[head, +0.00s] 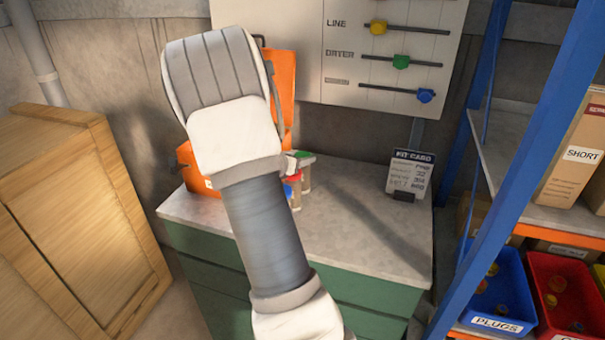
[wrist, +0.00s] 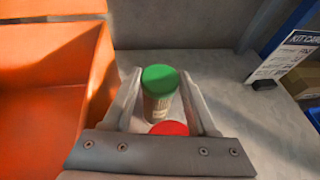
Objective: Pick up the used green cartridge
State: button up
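A cartridge with a green cap (wrist: 161,79) and a pale, clear-looking body stands on the bench. In the wrist view it is between the far ends of my gripper's two pale fingers (wrist: 160,85). The fingers are apart, with narrow gaps beside the body; I see no clear contact. A red-capped cartridge (wrist: 170,128) is nearer the palm bar in that view, its lower part hidden. In the head view the green cap (head: 305,155) and red cap (head: 293,177) show just right of my wrist, which hides most of the gripper.
An open orange case (wrist: 45,100) stands close on the left. A kit card (head: 411,174) stands at the right of the grey bench top (head: 350,235). Blue-framed shelving (head: 520,150) with bins is farther right; a wall panel (head: 390,50) with coloured sliders is behind.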

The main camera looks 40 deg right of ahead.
grip_shut()
jog(key=shift+r, duration=0.15)
